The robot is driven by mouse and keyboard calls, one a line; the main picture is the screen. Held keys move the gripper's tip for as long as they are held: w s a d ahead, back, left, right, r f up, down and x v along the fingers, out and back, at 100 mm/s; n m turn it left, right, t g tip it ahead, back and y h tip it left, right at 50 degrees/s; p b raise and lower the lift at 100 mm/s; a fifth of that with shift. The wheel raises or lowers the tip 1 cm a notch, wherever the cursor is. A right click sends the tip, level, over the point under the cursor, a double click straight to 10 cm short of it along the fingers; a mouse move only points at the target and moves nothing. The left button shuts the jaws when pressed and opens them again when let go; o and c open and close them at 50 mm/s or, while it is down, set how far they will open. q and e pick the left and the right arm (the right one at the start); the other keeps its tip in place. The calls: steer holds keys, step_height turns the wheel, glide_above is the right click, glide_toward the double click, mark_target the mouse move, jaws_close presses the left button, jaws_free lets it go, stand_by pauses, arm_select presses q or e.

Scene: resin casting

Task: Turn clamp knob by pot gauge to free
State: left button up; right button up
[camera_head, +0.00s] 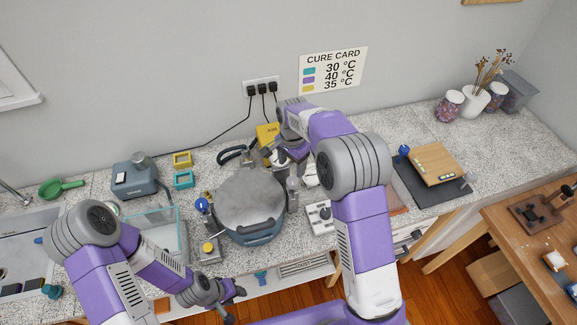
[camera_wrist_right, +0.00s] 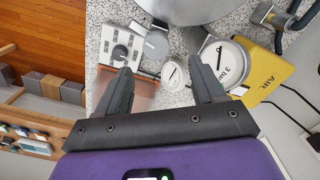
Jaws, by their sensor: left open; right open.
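The round grey-lidded pot (camera_head: 250,198) stands on the worktop in the head view; its edge shows at the top of the right wrist view (camera_wrist_right: 185,10). Beside it in the wrist view are a small white dial (camera_wrist_right: 174,76) and a round grey knob-like part (camera_wrist_right: 156,44); I cannot tell for sure which is the clamp knob. My right gripper (camera_wrist_right: 163,82) is open and empty, its fingers either side of the dial in that picture; contact cannot be told. In the head view the right arm hides the pot's far right side. My left gripper (camera_head: 234,292) is open and empty, at the bench's front.
A switch box (camera_head: 320,217) is right of the pot. A clear tank (camera_head: 155,232) stands left, a wooden board (camera_head: 437,163) right. Cables run to the wall sockets (camera_head: 262,88).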

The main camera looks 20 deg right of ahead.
mark_target(292, 180)
steer(key=f, duration=0.6)
steer(key=shift+s, duration=0.4)
steer(key=shift+f+p, duration=0.3)
steer(key=shift+f, duration=0.2)
arm_select(q)
steer(key=shift+s+r, duration=0.3)
steer(key=shift+r, duration=0.1)
arm_select(e)
steer(key=shift+c, duration=0.3)
steer(key=c, duration=1)
steer(key=shift+w+n+b, duration=0.1)
steer(key=shift+n+b, duration=0.25)
steer(key=shift+n, duration=0.25)
arm_select(q)
steer(key=shift+f, duration=0.55)
arm_select(e)
steer(key=shift+n, duration=0.9)
steer(key=shift+r, duration=0.1)
steer(key=o, duration=1.1)
steer(key=shift+c, duration=0.2)
